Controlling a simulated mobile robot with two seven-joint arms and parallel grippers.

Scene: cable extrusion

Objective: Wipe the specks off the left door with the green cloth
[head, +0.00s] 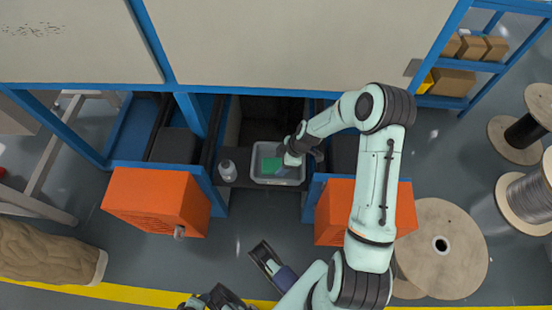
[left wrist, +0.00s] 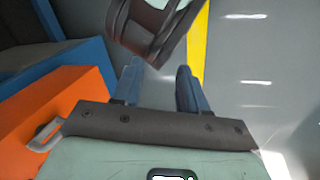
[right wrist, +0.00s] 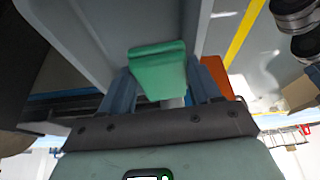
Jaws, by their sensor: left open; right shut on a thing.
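The left door (head: 80,45) is the beige panel at the upper left in the head view, with a patch of dark specks (head: 33,30) near its top edge. The green cloth (head: 270,165) is at the grey tray (head: 278,181) in the head view. My right gripper (head: 292,157) reaches down into the tray. In the right wrist view the cloth (right wrist: 158,65) sits between the fingers of my right gripper, which is shut on it. My left gripper (left wrist: 158,75) is open and empty in the left wrist view, above the grey floor.
Orange boxes (head: 155,202) flank the opening on blue frames. Cable spools (head: 440,246) stand at the right. A brown sack (head: 45,254) lies at the left. The floor in front is mostly clear.

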